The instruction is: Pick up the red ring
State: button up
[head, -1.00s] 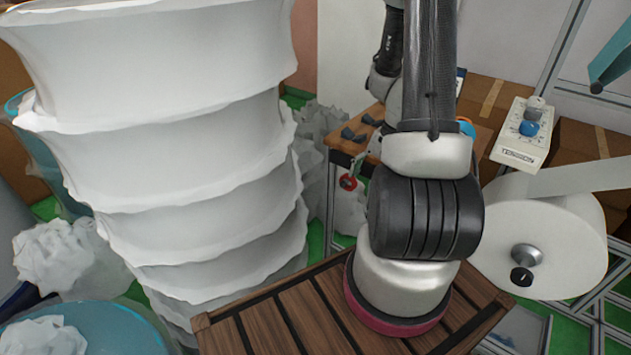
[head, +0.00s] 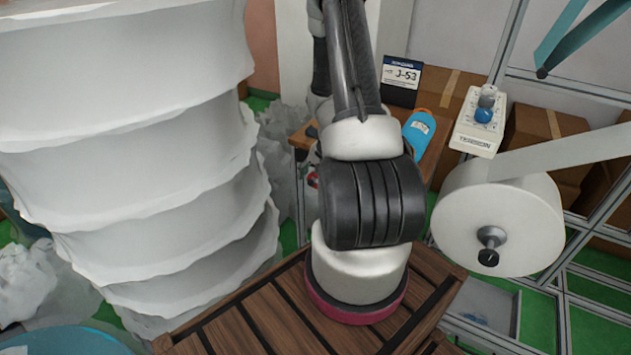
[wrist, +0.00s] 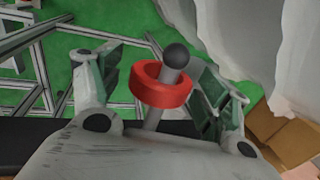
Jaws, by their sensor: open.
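The red ring (wrist: 160,94) is near the middle of the wrist view. It sits around a grey peg (wrist: 172,74) with a dark ball at its end. My gripper (wrist: 152,70) is open, with one finger on each side of the ring and peg. I see a gap between the ring and each finger; contact is not visible. In the head view only a small red piece of the ring (head: 313,180) shows beside my arm, at the edge of the wooden bench (head: 300,140). My gripper is hidden there behind my arm.
A tall stack of white material (head: 130,150) fills the left. A blue object (head: 418,130) and a J-53 sign (head: 402,78) are on or near the bench. A white tension box (head: 480,118) and a large white roll (head: 500,222) stand on the right.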

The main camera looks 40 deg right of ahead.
jog(key=c, duration=1.1)
jog(key=shift+r, duration=0.15)
